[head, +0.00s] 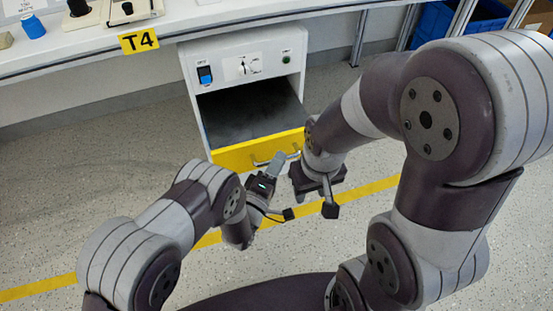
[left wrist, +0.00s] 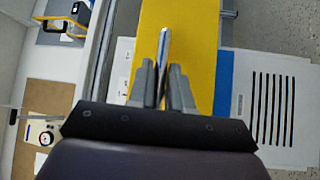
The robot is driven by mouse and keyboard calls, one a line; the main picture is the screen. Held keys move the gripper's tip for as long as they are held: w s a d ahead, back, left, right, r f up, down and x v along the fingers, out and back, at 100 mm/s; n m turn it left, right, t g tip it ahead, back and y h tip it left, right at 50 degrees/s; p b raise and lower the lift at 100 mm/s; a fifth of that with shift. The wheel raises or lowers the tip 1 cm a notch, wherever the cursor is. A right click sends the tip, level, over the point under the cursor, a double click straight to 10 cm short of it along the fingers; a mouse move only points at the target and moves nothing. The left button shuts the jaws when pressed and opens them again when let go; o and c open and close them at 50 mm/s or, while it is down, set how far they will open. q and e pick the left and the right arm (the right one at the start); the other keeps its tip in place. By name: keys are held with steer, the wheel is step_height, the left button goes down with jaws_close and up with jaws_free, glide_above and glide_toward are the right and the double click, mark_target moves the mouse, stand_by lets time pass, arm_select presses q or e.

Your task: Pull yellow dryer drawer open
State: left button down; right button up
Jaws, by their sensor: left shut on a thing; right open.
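The white dryer (head: 244,66) stands below the bench, its yellow drawer front (head: 235,157) standing forward of a dark inside (head: 250,112). The drawer looks open. A metal bar handle (head: 262,162) runs across the yellow front. My left gripper (head: 278,160) is at this handle. In the left wrist view its two grey fingers (left wrist: 163,92) are shut on the handle bar (left wrist: 164,48), with the yellow front (left wrist: 196,35) behind. My right gripper (head: 309,211) is open and empty, pointing down in front of the drawer, right of my left gripper. My right arm covers the drawer's right end.
A blue bin (head: 465,20) stands at the back right. A yellow floor line (head: 370,190) crosses under my arms. The floor left of the dryer is clear.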

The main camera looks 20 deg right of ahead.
arm_select(q)
steer(key=c, duration=1.1)
jaws_free()
steer(key=p+v, duration=0.3)
steer(key=v, duration=0.9)
steer(key=shift+s+a+f+p, duration=0.1)
steer(key=shift+s+a+p, duration=0.1)
steer(key=shift+s+p, duration=0.1)
